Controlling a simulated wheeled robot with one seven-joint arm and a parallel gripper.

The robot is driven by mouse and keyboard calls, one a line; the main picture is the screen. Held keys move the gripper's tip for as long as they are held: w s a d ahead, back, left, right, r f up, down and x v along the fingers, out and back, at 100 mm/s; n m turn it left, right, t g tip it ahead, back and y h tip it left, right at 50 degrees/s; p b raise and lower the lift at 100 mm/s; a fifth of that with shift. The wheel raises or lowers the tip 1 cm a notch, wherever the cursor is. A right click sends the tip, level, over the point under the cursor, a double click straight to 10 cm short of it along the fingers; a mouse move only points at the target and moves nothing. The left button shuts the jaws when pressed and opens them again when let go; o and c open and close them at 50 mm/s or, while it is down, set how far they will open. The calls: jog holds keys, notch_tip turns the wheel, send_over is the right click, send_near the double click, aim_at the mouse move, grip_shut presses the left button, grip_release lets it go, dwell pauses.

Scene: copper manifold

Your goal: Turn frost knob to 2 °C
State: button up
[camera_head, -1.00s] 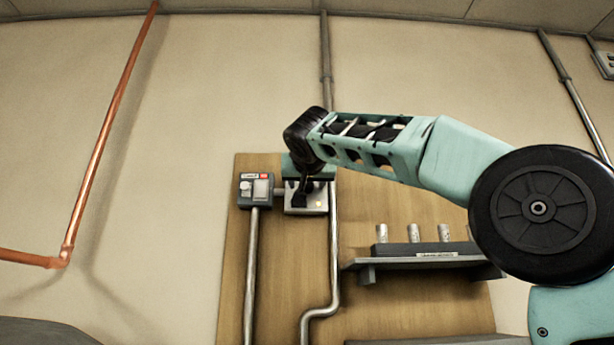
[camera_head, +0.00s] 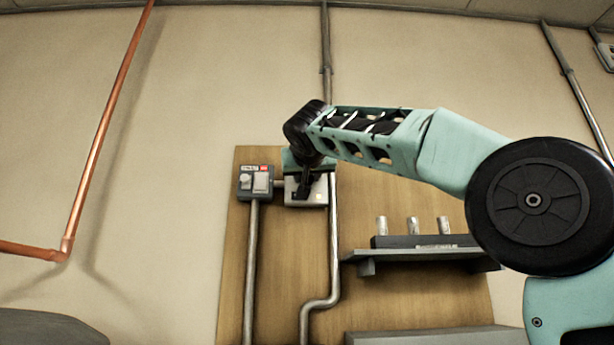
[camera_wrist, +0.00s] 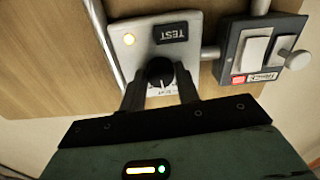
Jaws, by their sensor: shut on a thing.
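The frost knob (camera_wrist: 160,73) is a round black dial with a pale pointer line, on a light grey control box (camera_wrist: 194,28). In the wrist view my gripper (camera_wrist: 160,95) has one finger on each side of the knob and is shut on it. The scale below the knob is mostly hidden by the fingers, so I cannot read the setting. In the head view my gripper (camera_head: 304,188) is in front of the box (camera_head: 318,192) and hides the knob.
A dark switch box (camera_head: 255,183) with a white rocker and a round side knob sits close beside the control box. Pipes run down the wooden board (camera_head: 275,262). A shelf (camera_head: 415,254) with several metal cylinders is at the lower right.

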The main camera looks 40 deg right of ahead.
jog(key=n, duration=1)
jog(key=shift+r+n, duration=0.1)
jog(key=shift+n, duration=0.2)
dwell(0.5)
jog(key=o, duration=1)
jog(key=shift+c, duration=0.2)
jog(key=b+v, duration=0.5)
jog(key=v, duration=1.2)
jog(key=shift+s, duration=0.25)
jog(key=shift+a, duration=0.1)
